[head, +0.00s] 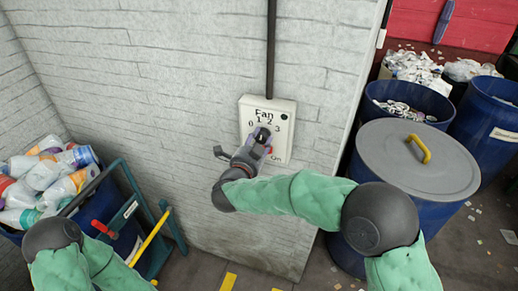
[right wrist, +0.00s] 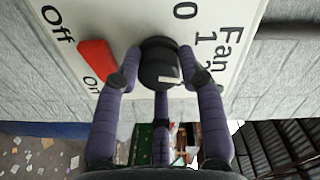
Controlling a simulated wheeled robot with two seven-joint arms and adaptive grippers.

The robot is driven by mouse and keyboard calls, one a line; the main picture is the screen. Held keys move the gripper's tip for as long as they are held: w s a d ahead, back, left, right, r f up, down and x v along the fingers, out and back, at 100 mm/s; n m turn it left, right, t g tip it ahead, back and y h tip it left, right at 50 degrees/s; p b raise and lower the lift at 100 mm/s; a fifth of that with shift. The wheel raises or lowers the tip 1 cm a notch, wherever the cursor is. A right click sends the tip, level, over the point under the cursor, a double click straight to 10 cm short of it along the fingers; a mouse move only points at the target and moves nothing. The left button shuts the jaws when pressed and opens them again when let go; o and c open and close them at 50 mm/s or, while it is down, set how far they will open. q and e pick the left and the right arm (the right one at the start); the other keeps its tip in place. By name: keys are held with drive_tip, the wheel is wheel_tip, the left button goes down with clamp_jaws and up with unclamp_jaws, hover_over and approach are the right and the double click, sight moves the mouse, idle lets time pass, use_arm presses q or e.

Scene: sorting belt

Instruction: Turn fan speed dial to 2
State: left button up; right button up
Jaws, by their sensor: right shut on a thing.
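The white fan panel (head: 284,135) is on the grey brick wall, with "Fan" and the numbers 0 to 3 around a black dial. My right gripper (head: 262,139) is at the dial and hides most of it in the head view. In the right wrist view its purple fingers are shut on the sides of the black dial (right wrist: 158,62). The dial's white mark points roughly toward the 1 and 2 side; a finger partly covers the numbers, so I cannot tell the exact setting. My left gripper is out of view; only that arm shows at lower left.
A red switch (right wrist: 97,63) between "Off" and "On" sits close beside the dial. A dark conduit (head: 271,45) runs up from the panel. A grey-lidded blue barrel (head: 418,160) stands right, and a bin of bottles (head: 45,175) stands left.

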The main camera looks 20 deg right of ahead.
drive_tip(key=shift+d+m+b, duration=0.1)
drive_tip(key=shift+m+b, duration=0.7)
drive_tip(key=shift+r, duration=0.1)
drive_tip(key=o, duration=0.9)
drive_tip(key=shift+o, duration=1.1)
drive_tip(key=shift+w+d, duration=0.1)
